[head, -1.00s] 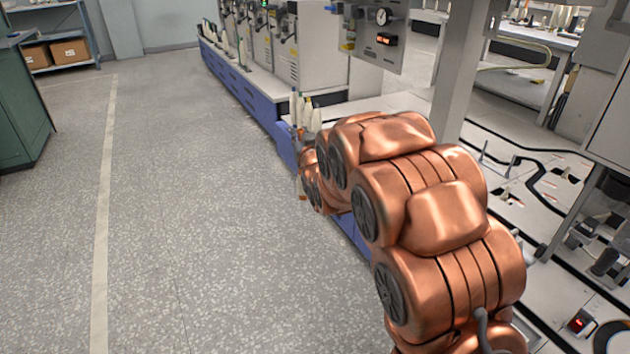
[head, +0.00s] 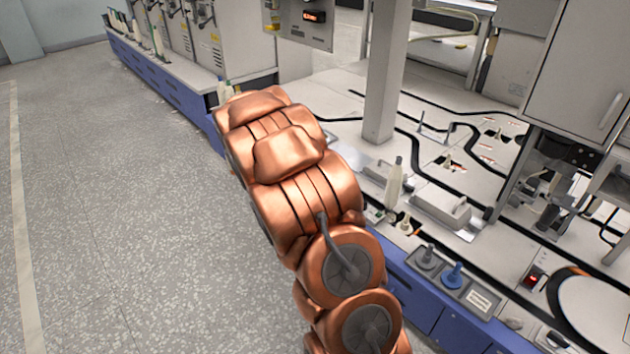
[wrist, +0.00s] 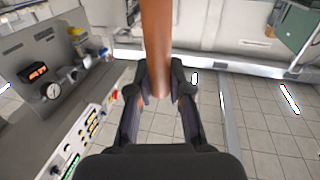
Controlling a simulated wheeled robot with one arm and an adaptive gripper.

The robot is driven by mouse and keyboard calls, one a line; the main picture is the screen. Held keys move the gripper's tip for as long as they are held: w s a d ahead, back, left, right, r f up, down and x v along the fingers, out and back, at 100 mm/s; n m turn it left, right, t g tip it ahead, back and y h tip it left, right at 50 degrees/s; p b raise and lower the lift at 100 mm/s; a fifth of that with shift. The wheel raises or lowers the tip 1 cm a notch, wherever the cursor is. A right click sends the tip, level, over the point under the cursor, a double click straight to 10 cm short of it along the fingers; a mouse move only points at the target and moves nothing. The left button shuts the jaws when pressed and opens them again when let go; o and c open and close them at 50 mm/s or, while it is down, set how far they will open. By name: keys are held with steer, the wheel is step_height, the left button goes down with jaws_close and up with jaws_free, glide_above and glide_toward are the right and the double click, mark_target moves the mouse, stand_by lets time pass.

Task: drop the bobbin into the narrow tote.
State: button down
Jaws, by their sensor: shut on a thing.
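In the wrist view, my gripper (wrist: 161,92) is shut on a long, smooth brown bobbin (wrist: 157,40). The bobbin runs from between the fingertips up past the top edge, so its far end is out of frame. In the head view my copper arm hides the gripper and the bobbin. I cannot make out a narrow tote in either current view.
A pale bench (head: 335,85) with a blue base runs along the right. A grey cabinet (head: 580,65) hangs at upper right. The floor (head: 110,220) at left is clear.

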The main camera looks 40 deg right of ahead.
steer(key=s+d+f+m+g+h, duration=0.1)
steer(key=s+d+f+h, duration=0.15)
steer(key=d, duration=0.75)
steer(key=s+d+f+m+h, duration=0.15)
steer(key=s+d, duration=0.25)
steer(key=d, duration=0.6)
steer(key=s+d+f+m+g+h, duration=0.1)
steer(key=s+d+f, duration=0.2)
steer(key=d, duration=0.7)
steer(key=f+b, duration=0.1)
steer(key=f, duration=0.1)
steer(key=f+b, duration=0.1)
steer(key=f, duration=0.1)
steer(key=f+b, duration=0.2)
steer(key=shift+w, duration=0.25)
steer(key=c, duration=1)
jaws_free()
steer(key=shift+s+a+r, duration=0.1)
steer(key=shift+s, duration=0.05)
steer(key=v, duration=1.1)
steer(key=shift+s, duration=0.3)
